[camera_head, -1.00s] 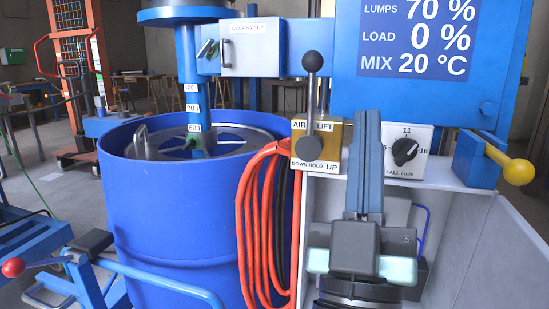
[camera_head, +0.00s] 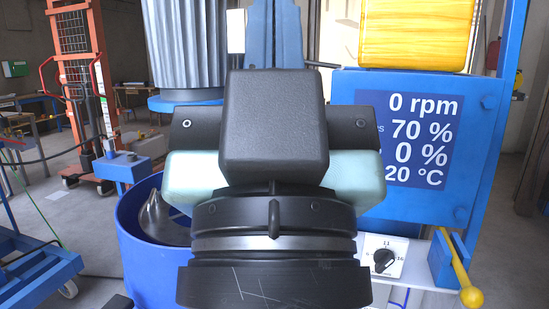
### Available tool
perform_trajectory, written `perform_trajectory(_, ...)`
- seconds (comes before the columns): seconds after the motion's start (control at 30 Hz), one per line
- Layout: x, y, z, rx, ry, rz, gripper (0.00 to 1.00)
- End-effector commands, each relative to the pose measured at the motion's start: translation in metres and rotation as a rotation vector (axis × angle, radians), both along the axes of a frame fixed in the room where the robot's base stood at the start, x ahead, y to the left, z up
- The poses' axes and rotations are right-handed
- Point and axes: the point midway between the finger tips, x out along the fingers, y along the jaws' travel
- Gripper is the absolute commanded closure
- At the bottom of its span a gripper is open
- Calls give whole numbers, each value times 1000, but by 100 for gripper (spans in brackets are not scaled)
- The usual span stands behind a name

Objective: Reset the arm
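My gripper (camera_head: 274,35) is in the middle of the head view, seen from behind, with its black wrist and body large in front. Its blue fingers point up and lie close together at the top edge; they look shut, and nothing shows between them. The disperser mixer stands behind it. Its blue display panel (camera_head: 408,140) reads 0 rpm, 70 %, 0 % and 20 °C. The black timer knob (camera_head: 384,260) is at lower right. The air lift lever and the red hoses are hidden behind my arm.
The blue drum (camera_head: 150,250) stands at lower left, partly behind my arm. A yellow-handled lever (camera_head: 462,275) sticks out at lower right. A yellow block (camera_head: 417,35) sits above the panel. An orange stacker (camera_head: 80,60) and a blue cart (camera_head: 30,270) are on the left.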

Motion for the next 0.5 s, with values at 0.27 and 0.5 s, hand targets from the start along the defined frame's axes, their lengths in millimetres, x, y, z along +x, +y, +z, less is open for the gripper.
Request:
perform_trajectory(0.27,0,0,102,0,0,0,100)
perform_trajectory(0.5,0,0,163,-1,1,1,100)
